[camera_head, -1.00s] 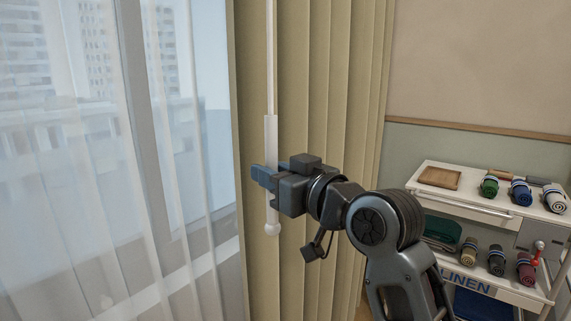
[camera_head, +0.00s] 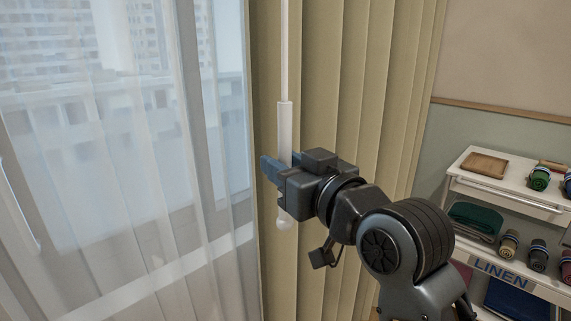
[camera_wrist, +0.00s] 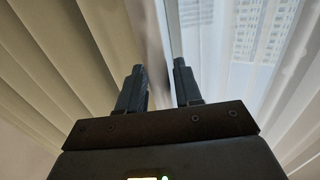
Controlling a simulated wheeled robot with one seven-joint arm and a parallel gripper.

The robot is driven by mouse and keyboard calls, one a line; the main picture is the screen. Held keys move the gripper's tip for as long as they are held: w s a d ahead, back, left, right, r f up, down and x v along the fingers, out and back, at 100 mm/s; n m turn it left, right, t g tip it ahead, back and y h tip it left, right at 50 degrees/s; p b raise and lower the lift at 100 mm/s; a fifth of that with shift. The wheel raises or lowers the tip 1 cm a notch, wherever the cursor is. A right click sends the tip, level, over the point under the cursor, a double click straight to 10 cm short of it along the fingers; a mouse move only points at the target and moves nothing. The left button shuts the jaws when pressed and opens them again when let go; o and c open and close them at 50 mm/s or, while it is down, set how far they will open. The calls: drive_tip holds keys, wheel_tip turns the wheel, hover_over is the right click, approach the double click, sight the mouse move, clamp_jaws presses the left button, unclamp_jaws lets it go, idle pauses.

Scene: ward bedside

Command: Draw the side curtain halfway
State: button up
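The side curtain (camera_head: 345,110), beige and pleated, hangs between the window and the wall at the right. Its pleats also show in the wrist view (camera_wrist: 60,60). A white curtain wand (camera_head: 285,125) hangs near its left edge, with a thicker handle and a round knob at the bottom. My gripper (camera_head: 279,172) is at the handle, a little above the knob, with its fingers on either side of it. It appears shut on the wand. In the wrist view the fingers (camera_wrist: 159,85) stand apart with a pale strip between them; the grip itself is partly hidden.
A sheer white curtain (camera_head: 110,200) covers the window at the left, with buildings outside. A linen trolley (camera_head: 505,200) with rolled towels and a wooden tray (camera_head: 484,165) stands at the right, beyond my arm.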

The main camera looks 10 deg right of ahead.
drive_tip(key=shift+o, duration=0.7)
drive_tip(key=b+v, duration=0.1)
drive_tip(key=v, duration=0.7)
drive_tip(key=shift+w, duration=0.1)
drive_tip(key=s+d+f+m+h, duration=0.35)
drive_tip(key=s+f, duration=0.35)
drive_tip(key=f, duration=0.3)
drive_tip(key=s+d+f+m+h, duration=0.2)
drive_tip(key=s+d+f, duration=0.2)
drive_tip(key=s+f, duration=0.4)
drive_tip(key=s+d+f+h, duration=0.1)
drive_tip(key=s+d+f, duration=0.1)
drive_tip(key=s, duration=0.9)
drive_tip(key=s+d+f+g+h, duration=0.1)
drive_tip(key=s+d+f, duration=0.1)
drive_tip(key=s, duration=1)
drive_tip(key=shift+d+f+g, duration=0.15)
drive_tip(key=shift+f+g, duration=0.15)
drive_tip(key=shift+f, duration=0.5)
